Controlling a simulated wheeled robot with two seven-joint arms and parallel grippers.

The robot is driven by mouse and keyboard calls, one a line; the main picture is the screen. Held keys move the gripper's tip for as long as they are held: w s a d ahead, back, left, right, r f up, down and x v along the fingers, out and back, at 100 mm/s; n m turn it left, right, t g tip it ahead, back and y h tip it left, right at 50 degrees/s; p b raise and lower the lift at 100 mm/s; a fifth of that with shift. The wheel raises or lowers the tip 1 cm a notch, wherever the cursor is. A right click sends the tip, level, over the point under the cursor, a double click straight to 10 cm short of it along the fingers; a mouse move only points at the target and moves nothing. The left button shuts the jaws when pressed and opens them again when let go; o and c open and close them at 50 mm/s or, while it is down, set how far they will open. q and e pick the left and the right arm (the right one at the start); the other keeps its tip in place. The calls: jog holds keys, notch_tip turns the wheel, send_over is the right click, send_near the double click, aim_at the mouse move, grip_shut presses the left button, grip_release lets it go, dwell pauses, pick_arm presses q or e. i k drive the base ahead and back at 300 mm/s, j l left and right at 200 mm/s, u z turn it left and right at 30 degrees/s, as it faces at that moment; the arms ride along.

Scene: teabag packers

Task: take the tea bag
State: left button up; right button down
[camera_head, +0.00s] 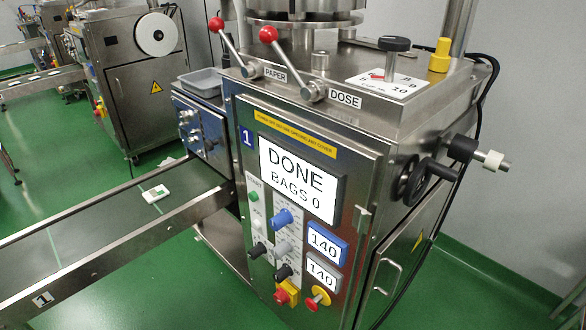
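A small white tea bag (155,194) with a darker green patch lies flat on the dark conveyor belt (95,222), a little out from where the belt meets the packing machine. A thin green line crosses the belt beside it. The machine (330,130) bears the number 1, and its screen (298,178) reads "DONE" and "BAGS 0". Neither of my grippers shows in the head view.
Two levers with red knobs (268,35), labelled PAPER and DOSE, stand up from the machine's top. A handwheel (412,180) juts from its right side. Metal rails (130,245) edge the belt. Another machine (130,80) stands behind. Green floor (160,295) lies open in front.

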aim_at(153, 195)
jog(key=i+j, duration=0.1)
jog(key=j, duration=0.3)
jog(key=i+j+z, duration=0.1)
jog(key=j, duration=0.3)
jog(key=i+j, duration=0.15)
jog(key=j, duration=0.25)
jog(key=i+j+z, duration=0.15)
jog(key=j, duration=0.2)
